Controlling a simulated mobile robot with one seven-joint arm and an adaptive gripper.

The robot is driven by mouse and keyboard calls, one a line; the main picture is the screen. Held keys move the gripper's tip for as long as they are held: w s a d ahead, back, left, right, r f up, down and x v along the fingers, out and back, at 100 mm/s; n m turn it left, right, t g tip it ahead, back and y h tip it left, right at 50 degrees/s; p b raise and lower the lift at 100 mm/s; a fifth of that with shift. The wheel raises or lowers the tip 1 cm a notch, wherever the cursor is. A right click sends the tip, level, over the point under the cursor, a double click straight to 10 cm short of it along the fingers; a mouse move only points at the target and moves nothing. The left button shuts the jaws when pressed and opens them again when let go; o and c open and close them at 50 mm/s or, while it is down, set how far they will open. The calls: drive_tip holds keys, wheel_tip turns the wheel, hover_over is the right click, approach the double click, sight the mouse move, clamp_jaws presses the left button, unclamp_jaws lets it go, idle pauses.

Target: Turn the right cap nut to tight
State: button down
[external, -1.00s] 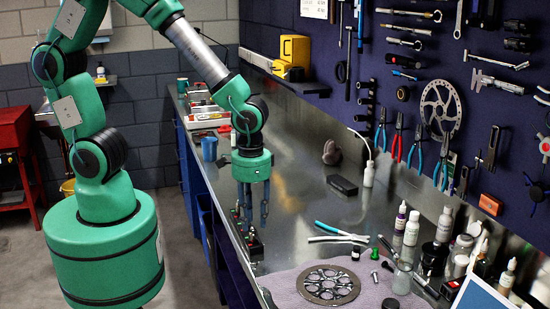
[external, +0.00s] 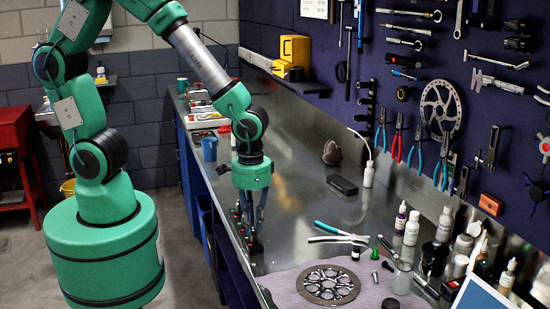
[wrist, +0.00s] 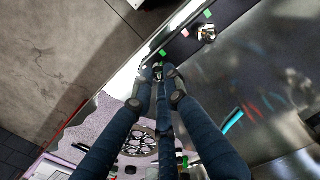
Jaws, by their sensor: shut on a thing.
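My gripper (wrist: 160,86) points down over the front edge of the bench. Its fingers are closed around the right cap nut (wrist: 159,71), which is mostly hidden between the fingertips. A green mark (wrist: 163,53) lies just beyond it. In the external view, my gripper (external: 252,238) reaches down to the nearer, right-hand end of a small dark strip with coloured marks. The other cap nut (wrist: 206,34), shiny and uncovered, stands apart, with a pink mark (wrist: 185,33) and a green mark (wrist: 208,14) beside it.
A brake disc (external: 329,285) lies on a pale mat (external: 285,287) close to the held nut. Bottles (external: 411,228) stand near the wall.

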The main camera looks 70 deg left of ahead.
drive_tip(key=shift+m, duration=0.5)
drive_tip(key=m+p, duration=0.2)
drive_tip(key=m, duration=0.2)
drive_tip(key=shift+r, duration=0.1)
drive_tip(key=m+p, duration=0.1)
drive_tip(key=m, duration=0.3)
drive_tip(key=shift+m, duration=0.3)
drive_tip(key=c, duration=1.7)
unclamp_jaws()
drive_tip(key=shift+c, duration=0.2)
wheel_tip(320, 180, up, 12)
